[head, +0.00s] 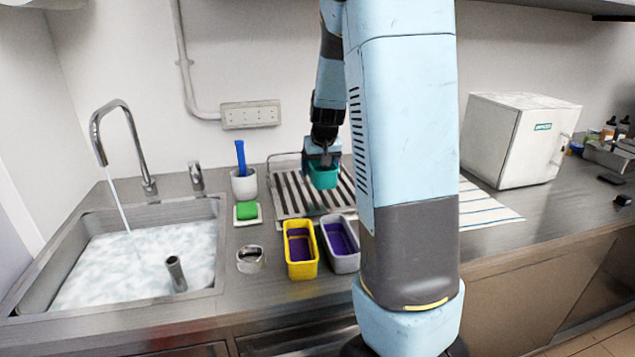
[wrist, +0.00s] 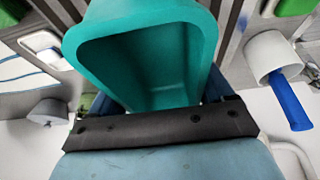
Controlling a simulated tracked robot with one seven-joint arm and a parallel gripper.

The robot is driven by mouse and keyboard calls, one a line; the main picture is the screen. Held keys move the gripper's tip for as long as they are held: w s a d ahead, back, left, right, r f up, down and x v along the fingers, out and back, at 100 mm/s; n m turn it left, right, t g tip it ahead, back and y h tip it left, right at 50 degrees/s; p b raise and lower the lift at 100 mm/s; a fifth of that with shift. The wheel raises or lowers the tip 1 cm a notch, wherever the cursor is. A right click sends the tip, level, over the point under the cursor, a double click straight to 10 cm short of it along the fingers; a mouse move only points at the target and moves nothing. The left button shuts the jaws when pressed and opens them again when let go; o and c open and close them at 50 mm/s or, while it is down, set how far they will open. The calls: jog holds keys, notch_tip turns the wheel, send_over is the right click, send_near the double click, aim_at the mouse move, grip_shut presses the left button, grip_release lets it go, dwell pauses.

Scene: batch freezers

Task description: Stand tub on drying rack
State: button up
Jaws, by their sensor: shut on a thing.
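A teal tub (head: 323,175) is held in my gripper (head: 323,160) over the drying rack (head: 290,203), a striped metal rack at the back of the counter. In the wrist view the tub (wrist: 145,45) fills the middle, its open inside facing the camera, with my gripper (wrist: 160,110) shut on its near end. Whether the tub's underside touches the rack cannot be told. Part of the rack is hidden behind the tub and my arm.
A yellow tub (head: 301,268) and a grey tub (head: 341,262), both purple inside, stand before the rack. A sink (head: 45,285) with foamy water, a green sponge (head: 247,211) and a white cup with a blue brush (head: 244,186) are left. A white box (head: 490,140) stands right.

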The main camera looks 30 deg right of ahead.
jog(key=shift+w+d+f, duration=0.2)
jog(key=shift+w+f, duration=0.5)
jog(key=shift+f, duration=0.15)
jog(key=shift+w+d+f, duration=0.15)
jog(key=shift+w+f, duration=0.5)
jog(key=shift+f, duration=1.65)
jog(key=shift+f, duration=0.1)
jog(key=o, duration=1)
jog(key=shift+o, duration=0.2)
